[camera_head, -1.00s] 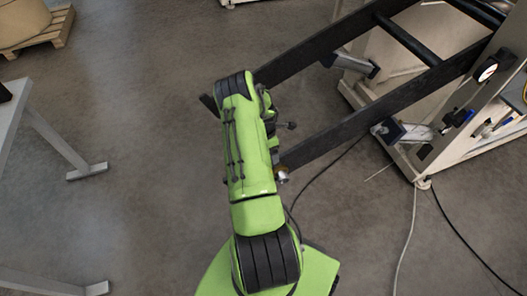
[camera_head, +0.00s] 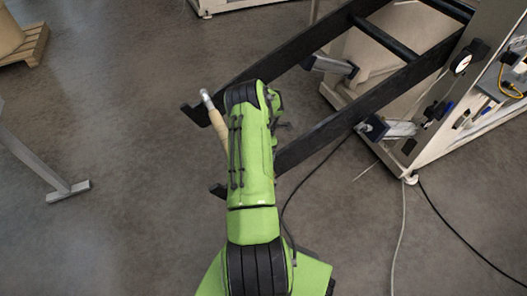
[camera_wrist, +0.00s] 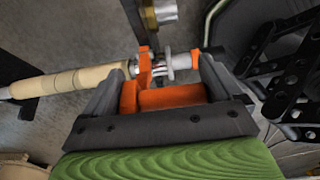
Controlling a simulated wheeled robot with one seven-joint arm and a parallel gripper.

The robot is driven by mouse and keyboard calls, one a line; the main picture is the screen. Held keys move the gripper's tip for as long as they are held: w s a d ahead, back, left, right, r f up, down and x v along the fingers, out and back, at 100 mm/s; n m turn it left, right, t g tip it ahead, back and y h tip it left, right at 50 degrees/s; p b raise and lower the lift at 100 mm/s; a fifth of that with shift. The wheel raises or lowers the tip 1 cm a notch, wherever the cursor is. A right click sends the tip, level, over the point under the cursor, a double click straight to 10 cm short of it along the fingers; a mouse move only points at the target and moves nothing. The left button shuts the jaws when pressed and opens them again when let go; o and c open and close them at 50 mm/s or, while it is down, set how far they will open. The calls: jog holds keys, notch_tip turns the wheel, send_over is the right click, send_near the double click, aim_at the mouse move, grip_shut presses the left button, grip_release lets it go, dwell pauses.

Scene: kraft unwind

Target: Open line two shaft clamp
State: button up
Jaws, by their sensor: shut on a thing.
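The line's stand has two long dark arms; the far arm (camera_head: 250,85) and near arm (camera_head: 320,140) reach left from the machine. A tan shaft (camera_head: 217,128) with a silver tip shows left of my arm, by the far arm's end. In the wrist view the tan shaft (camera_wrist: 75,80) runs left from my gripper (camera_wrist: 168,65). My gripper's orange-padded fingers are shut on metal parts at the shaft's right end. A brass and silver fitting (camera_wrist: 165,12) shows just above. My arm hides the gripper in the head view. I cannot tell which part is the clamp.
The pale machine frame (camera_head: 440,125) with a gauge (camera_head: 462,63) stands at right. Cables (camera_head: 400,235) lie on the floor near it. A table leg (camera_head: 45,165) is at left, and a pallet (camera_head: 28,45) at far left. The floor between is clear.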

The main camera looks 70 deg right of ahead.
jog(key=shift+s+d+f, duration=0.1)
jog(key=shift+s, duration=0.15)
jog(key=o, duration=1.2)
jog(key=r+p, duration=0.1)
jog(key=r, duration=0.4)
jog(key=r+p, duration=0.1)
jog(key=r, duration=0.4)
jog(key=r+p, duration=0.1)
jog(key=r, duration=0.4)
jog(key=shift+s+d+r, duration=0.15)
jog(key=shift+d+r, duration=0.1)
jog(key=shift+r, duration=0.1)
